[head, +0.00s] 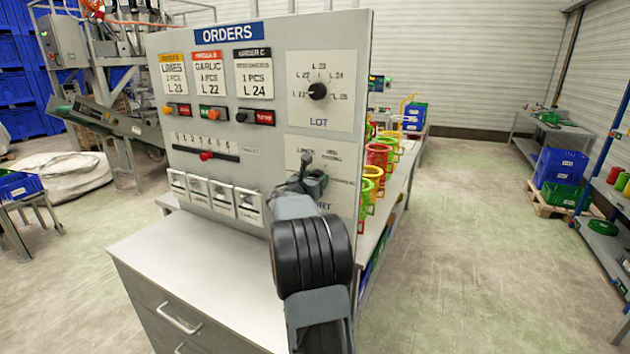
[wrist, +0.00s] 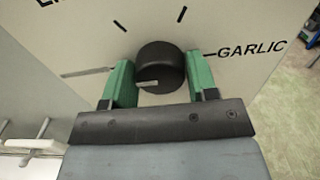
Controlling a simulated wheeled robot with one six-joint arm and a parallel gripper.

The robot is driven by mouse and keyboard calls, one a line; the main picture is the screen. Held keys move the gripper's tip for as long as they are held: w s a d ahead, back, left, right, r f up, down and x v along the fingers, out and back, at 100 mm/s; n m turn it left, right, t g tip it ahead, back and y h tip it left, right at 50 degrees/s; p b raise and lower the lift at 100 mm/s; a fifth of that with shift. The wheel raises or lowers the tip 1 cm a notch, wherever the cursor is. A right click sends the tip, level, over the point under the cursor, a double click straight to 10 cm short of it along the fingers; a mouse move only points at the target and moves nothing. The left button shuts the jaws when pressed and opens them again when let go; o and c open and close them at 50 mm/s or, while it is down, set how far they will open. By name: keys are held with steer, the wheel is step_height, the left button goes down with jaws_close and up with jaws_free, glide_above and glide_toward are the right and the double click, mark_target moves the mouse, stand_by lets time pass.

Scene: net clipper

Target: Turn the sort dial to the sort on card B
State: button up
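Card B (head: 210,75) on the orders board has a red header and reads GARLIC, L 22, with a piece count. The sort dial (wrist: 161,68) is a black round knob on the lower right panel; in the head view my gripper mostly hides it. A short pale mark runs roughly sideways on the knob's face, left of centre; which label it points at is unclear. The GARLIC label (wrist: 252,49) is right of the knob, with a black tick beside it. My gripper (head: 314,180) has its green fingers (wrist: 160,80) on both sides of the knob, seemingly touching it.
The lot dial (head: 318,91) is above on the same board (head: 270,140). Push buttons, a slider (head: 206,155) and several white flaps (head: 222,197) are to the left. A bare counter top (head: 190,255) lies below. Net rolls (head: 378,155) stand behind the board's right edge.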

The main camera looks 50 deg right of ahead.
steer(key=c, duration=0.5)
steer(key=shift+o, duration=0.2)
steer(key=shift+f+b, duration=0.1)
steer(key=shift+b, duration=0.3)
